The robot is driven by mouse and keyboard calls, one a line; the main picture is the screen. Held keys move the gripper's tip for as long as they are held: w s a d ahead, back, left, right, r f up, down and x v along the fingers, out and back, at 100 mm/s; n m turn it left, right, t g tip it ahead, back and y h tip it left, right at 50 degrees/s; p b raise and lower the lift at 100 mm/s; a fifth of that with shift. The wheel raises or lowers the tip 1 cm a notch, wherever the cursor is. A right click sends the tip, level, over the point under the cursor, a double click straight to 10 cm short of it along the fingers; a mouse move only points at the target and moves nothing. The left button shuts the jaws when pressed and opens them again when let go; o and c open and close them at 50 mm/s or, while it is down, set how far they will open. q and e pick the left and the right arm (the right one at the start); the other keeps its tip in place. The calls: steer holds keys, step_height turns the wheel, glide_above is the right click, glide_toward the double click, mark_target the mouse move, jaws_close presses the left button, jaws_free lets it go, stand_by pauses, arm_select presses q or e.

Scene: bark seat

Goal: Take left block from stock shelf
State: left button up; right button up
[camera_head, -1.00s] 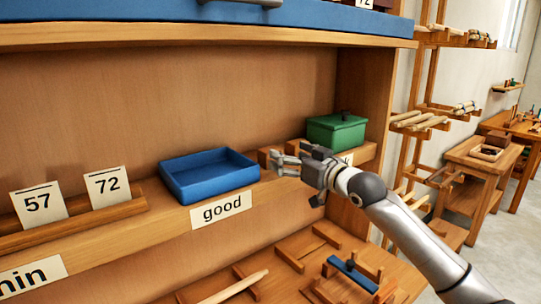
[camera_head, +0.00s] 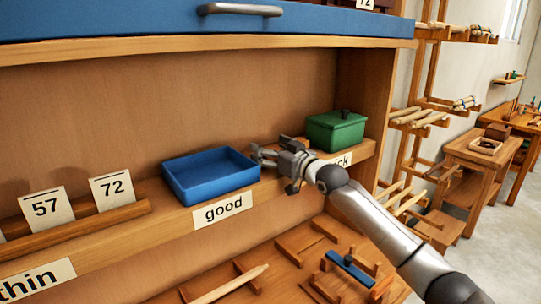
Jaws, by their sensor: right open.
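The shelf (camera_head: 158,231) carries a blue tray (camera_head: 208,180) above the "good" label and a green lidded box (camera_head: 335,132) at the right. My right gripper (camera_head: 258,156) is open between them, its fingers close to the tray's right end. Wooden block shapes stand on the shelf in this gap. The gripper now mostly hides them, and only a bit of wood (camera_head: 301,141) shows behind it. I cannot tell whether the fingers are around a block or touch one. My left gripper is not in view.
Number cards 57 (camera_head: 46,207) and 72 (camera_head: 112,187) stand in a wooden rail at the left. A blue drawer (camera_head: 130,20) overhangs the shelf. Below lie a pale tapered stick (camera_head: 232,285) and a fixture with a blue bar (camera_head: 350,270).

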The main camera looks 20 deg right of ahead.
steer(key=c, duration=1.1)
steer(key=shift+c, duration=0.2)
steer(key=shift+r, duration=0.15)
